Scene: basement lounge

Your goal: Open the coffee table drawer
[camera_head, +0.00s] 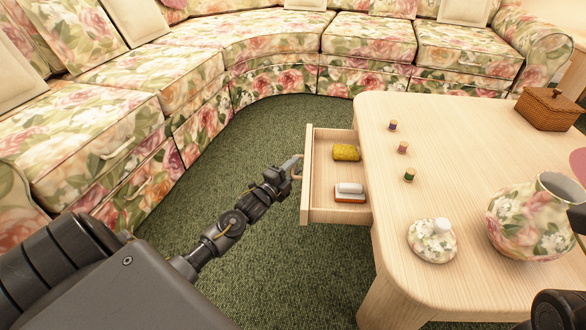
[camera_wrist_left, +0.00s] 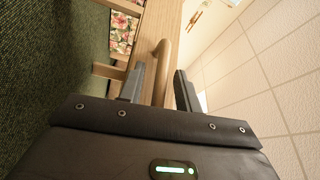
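The light wood coffee table (camera_head: 470,170) stands at the right in the head view. Its drawer (camera_head: 306,205) is pulled out to the left, with its inside showing. A yellow roll-like item (camera_head: 346,152) and a white and reddish block (camera_head: 349,191) lie in it. My left gripper (camera_head: 294,166) is at the drawer's front, at its curved handle (camera_head: 297,173). In the left wrist view the handle (camera_wrist_left: 161,65) runs between the two fingers, which stand apart, with small gaps beside it. My right gripper cannot be made out.
Three small spools (camera_head: 403,148), a floral lid (camera_head: 432,242), a floral pot (camera_head: 530,222) and a wicker box (camera_head: 548,108) stand on the tabletop. A floral sofa (camera_head: 200,70) curves around the left and back. Green carpet (camera_head: 265,125) is clear between sofa and drawer.

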